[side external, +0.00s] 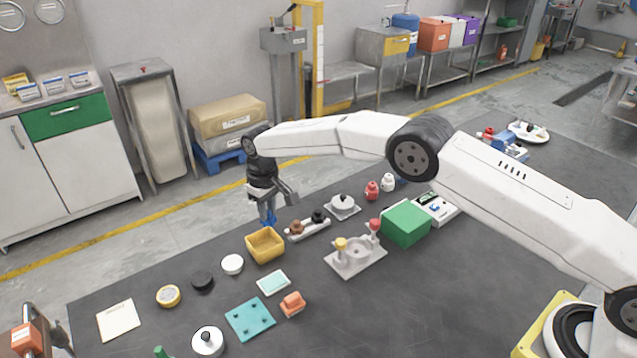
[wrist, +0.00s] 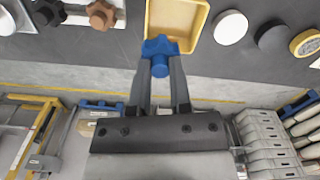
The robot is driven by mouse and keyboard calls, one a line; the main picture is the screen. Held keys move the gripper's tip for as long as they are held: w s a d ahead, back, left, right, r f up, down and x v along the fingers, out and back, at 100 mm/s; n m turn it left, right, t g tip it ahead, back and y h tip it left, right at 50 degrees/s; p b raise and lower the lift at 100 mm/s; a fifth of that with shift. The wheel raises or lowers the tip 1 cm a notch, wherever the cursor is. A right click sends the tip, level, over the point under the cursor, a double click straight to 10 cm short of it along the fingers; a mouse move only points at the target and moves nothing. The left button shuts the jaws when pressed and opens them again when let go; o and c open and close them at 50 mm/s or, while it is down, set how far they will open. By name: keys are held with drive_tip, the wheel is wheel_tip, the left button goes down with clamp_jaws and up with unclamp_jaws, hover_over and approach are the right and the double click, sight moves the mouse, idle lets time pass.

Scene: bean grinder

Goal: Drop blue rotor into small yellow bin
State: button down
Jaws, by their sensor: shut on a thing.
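The blue rotor (wrist: 159,58) is held between the fingertips of my gripper (wrist: 160,75) in the wrist view. It also shows in the side view (side external: 268,217), below my gripper (side external: 266,207). The small yellow bin (side external: 265,246) stands on the dark table near its far edge. In the wrist view the bin (wrist: 199,38) lies just beyond the rotor, and the rotor overlaps its near edge in the picture. In the side view the rotor hangs above and behind the bin's far rim. The bin's visible floor looks empty.
A tray with brown and black knobs (side external: 307,229) stands just right of the bin. A white round lid (side external: 232,264) and a black disc (side external: 202,280) lie to its left. A grey fixture (side external: 355,257) and green box (side external: 405,223) stand farther right.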

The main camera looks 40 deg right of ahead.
drive_tip(key=shift+c, duration=2.4)
unclamp_jaws()
drive_tip(key=shift+r, duration=3.95)
drive_tip(key=s+d+r+m+t, duration=0.1)
drive_tip(key=s+d+r+m, duration=0.15)
drive_tip(key=s+d, duration=0.95)
drive_tip(key=s+d+f, duration=0.1)
drive_tip(key=s+d, duration=0.1)
drive_tip(key=s, duration=0.8)
drive_tip(key=s+d+f+t, duration=0.1)
drive_tip(key=s+d, duration=0.1)
drive_tip(key=s, duration=0.9)
drive_tip(key=shift+s+d+t, duration=0.2)
drive_tip(key=shift+d+t, duration=0.1)
drive_tip(key=shift+d, duration=0.05)
